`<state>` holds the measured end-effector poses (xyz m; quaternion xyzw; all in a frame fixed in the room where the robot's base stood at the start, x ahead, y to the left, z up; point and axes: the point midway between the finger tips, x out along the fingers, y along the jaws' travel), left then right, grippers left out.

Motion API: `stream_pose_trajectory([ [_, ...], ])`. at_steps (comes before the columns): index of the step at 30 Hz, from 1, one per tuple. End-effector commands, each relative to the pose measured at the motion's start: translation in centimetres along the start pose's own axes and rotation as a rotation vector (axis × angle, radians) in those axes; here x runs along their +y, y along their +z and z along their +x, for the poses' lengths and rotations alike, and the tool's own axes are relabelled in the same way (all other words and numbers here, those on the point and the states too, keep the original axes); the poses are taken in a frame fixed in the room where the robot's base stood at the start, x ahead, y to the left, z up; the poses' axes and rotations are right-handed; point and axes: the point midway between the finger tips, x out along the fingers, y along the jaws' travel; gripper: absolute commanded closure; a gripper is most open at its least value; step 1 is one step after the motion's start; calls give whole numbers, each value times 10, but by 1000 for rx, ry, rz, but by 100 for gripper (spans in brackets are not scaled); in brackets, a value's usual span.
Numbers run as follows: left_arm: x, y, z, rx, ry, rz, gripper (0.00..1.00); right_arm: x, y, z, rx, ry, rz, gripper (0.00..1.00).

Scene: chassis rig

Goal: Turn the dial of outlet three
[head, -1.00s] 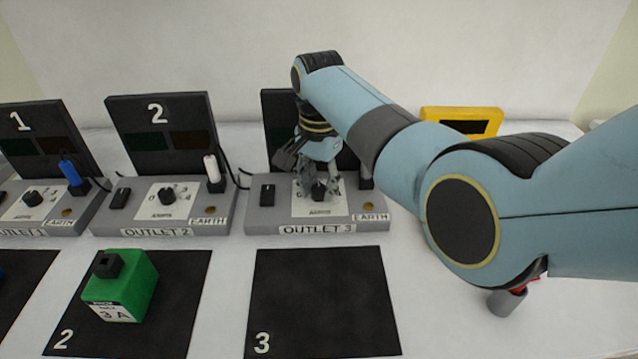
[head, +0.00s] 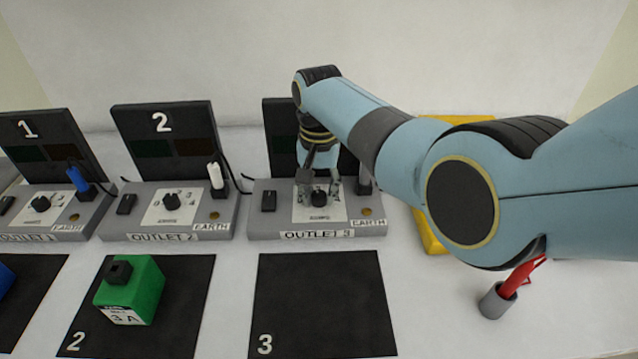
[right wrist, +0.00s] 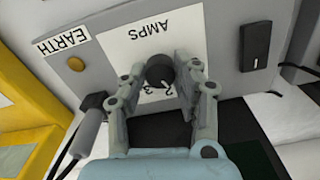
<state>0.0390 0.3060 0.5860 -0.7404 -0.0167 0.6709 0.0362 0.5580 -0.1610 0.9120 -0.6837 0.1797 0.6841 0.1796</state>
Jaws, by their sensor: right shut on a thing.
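Outlet three (head: 315,236) is a grey box with a black upright panel behind it, at the centre of the head view. Its black dial (head: 319,199) sits on a white AMPS plate; the dial also shows in the right wrist view (right wrist: 160,68). My right gripper (head: 322,192) reaches down over the outlet from behind. In the right wrist view my right gripper (right wrist: 163,80) has its fingers on either side of the dial, shut on it. The dial's scale is partly hidden by the fingers. My left gripper is not in view.
Outlet two (head: 165,232) and outlet one (head: 38,232) stand to the left. A green 3 A block (head: 143,290) sits on mat 2. Mat 3 (head: 320,300) is bare. A yellow device (head: 428,235) and a grey cup (head: 493,302) with a red item stand right.

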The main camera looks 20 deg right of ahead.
Motion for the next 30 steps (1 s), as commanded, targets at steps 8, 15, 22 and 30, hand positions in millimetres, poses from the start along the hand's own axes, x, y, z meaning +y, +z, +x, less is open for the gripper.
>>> stream_pose_trajectory([
  [8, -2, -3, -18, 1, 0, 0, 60, 0, -1, -3, 2, -1, -263, 100],
  [15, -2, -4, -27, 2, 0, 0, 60, 0, -1, -2, 1, -1, -491, 100],
  [22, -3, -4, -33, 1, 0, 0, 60, 0, -1, -2, 2, 0, -698, 100],
  [30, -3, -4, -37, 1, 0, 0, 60, -1, -1, -2, 3, -1, -887, 100],
])
